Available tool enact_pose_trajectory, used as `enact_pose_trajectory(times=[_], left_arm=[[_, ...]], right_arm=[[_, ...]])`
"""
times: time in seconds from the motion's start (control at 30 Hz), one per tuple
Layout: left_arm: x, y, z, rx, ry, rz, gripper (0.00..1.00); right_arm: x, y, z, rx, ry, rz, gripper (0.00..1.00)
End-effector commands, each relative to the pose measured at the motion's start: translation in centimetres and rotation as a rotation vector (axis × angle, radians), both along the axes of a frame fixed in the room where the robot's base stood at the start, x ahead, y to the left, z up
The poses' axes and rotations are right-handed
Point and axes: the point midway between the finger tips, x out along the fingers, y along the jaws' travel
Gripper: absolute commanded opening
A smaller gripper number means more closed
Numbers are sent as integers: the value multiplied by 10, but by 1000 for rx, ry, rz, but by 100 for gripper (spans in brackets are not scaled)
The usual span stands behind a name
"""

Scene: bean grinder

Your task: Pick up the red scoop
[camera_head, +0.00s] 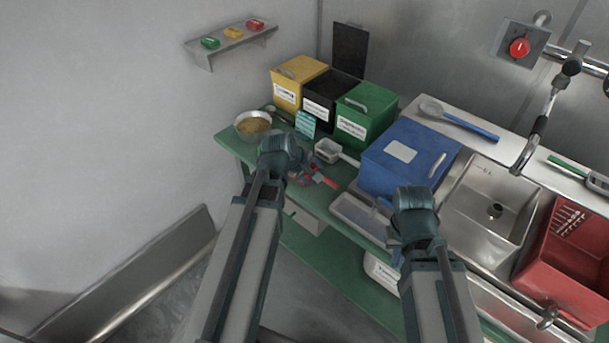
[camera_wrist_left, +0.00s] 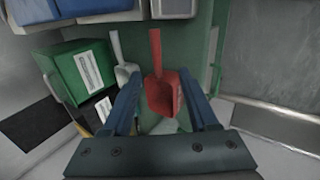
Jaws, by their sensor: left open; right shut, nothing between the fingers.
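The red scoop (camera_wrist_left: 162,97) shows in the left wrist view between the two fingers of my left gripper (camera_wrist_left: 161,90), its handle pointing to the top of the picture. The fingers are open, with the bowl of the scoop in the gap. Whether they touch it I cannot tell. In the head view, part of the red scoop (camera_head: 330,182) shows on the green table, beside my left gripper (camera_head: 306,177), and my arm hides some of it. My right gripper (camera_head: 394,243) is shut and empty, near the front of the table beside the blue box.
A white scoop (camera_head: 330,151) lies near the red one, also seen in the left wrist view (camera_wrist_left: 123,73). A metal bowl (camera_head: 253,125), yellow box (camera_head: 285,93), black box (camera_head: 319,112), green box (camera_head: 352,126) and blue box (camera_head: 386,168) stand around. A sink (camera_head: 475,205) is at right.

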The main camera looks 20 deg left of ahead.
Motion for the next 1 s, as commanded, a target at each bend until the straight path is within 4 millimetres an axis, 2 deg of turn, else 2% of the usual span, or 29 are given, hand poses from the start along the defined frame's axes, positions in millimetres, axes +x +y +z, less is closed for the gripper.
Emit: enact_pose_trajectory(times=[0.17,0.6,0.87,1.0], left_arm=[[6,-2,-12,2,1,-4,60],[42,-15,-69,3,2,-6,60],[46,-17,-71,3,2,-5,60],[53,-18,-79,3,2,-6,60]], right_arm=[[0,0,-11,0,0,0,0],[0,0,-69,0,0,0,0],[0,0,-71,0,0,0,0],[0,0,-79,0,0,0,0]])
